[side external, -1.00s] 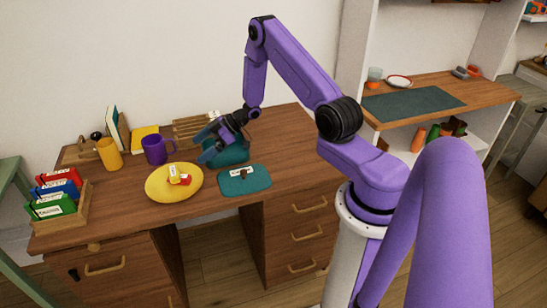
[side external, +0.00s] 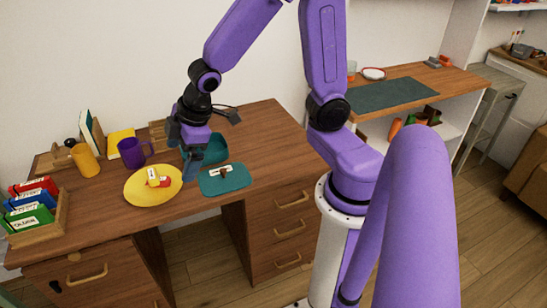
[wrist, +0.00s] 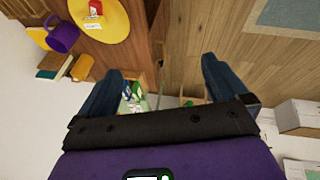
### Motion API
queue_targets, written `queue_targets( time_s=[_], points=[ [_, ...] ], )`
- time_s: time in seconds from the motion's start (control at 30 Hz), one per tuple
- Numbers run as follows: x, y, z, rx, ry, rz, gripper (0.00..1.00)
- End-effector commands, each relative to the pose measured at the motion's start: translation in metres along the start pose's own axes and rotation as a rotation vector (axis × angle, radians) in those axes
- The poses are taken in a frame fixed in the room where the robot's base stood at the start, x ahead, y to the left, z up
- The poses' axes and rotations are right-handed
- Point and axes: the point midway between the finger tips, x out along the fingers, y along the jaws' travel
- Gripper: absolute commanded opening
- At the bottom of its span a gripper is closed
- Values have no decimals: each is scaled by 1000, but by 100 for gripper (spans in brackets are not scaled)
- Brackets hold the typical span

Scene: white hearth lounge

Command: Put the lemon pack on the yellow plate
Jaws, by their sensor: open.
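The yellow plate (side external: 140,197) lies on the desk in the side view, and its edge shows at the top of the wrist view (wrist: 115,34). A small yellow-and-white pack (side external: 153,174), which looks like the lemon pack, is on the plate, touching or beside a red pack (side external: 165,182). In the wrist view a red-and-white pack (wrist: 95,7) and a pale one (wrist: 92,25) show on the plate. My gripper (side external: 186,163) is open with nothing visible between its fingers. It is above the desk, right of the plate and in front of the teal bowl (side external: 214,149).
A teal tray (side external: 236,183) with a small brown-and-white pack (side external: 222,172) lies right of the plate. A purple mug (side external: 131,153), an orange mug (side external: 86,161) and a wooden box of folders (side external: 62,215) stand to the left. The desk's right part is clear.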

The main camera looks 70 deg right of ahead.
Motion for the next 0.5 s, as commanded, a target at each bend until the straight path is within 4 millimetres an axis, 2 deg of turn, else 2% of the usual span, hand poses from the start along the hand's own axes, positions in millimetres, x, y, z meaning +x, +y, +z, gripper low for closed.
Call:
queue_targets(
  time_s=[0.03,0.2,0.33,0.5],
  points=[
    [-15,-20,9,-15,-21,-25,100],
    [-59,-79,53,-66,-128,-132,100],
    [-85,-111,87,-111,-200,-208,100],
    [-103,-131,114,-150,-260,-265,100]
  ],
)
